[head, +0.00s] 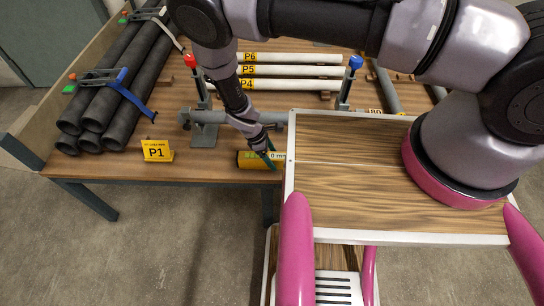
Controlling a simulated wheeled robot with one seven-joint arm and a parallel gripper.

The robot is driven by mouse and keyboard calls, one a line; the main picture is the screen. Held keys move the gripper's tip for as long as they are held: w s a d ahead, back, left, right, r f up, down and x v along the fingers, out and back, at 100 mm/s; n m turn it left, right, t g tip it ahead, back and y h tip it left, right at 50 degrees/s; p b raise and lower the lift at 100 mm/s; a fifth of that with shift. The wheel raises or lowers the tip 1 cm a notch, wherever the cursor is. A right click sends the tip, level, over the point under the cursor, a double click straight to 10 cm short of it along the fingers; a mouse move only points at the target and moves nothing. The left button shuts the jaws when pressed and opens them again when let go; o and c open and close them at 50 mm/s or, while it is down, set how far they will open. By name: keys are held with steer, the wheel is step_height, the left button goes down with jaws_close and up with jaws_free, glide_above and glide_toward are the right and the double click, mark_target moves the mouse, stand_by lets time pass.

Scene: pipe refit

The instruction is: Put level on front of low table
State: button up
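A yellow block with dark lettering and a dark left end (248,160) lies at the front edge of the wooden table (205,172); it may be the level, but I cannot tell for sure. Its right part is hidden behind my gripper and my own deck. My gripper (269,156) points down at this block, its thin dark green fingers overlapping it in the head view. I cannot tell whether the fingers are closed on it or only in front of it.
A yellow P1 sign (157,150) stands left on the table. A grey pipe (225,117) rests across stands with red (190,61) and blue (355,62) knobs. White pipes (300,71) lie behind. Strapped black pipes (112,90) fill the left. Bare tabletop lies between sign and block.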

steer(key=v, duration=1.2)
steer(key=shift+r, duration=0.2)
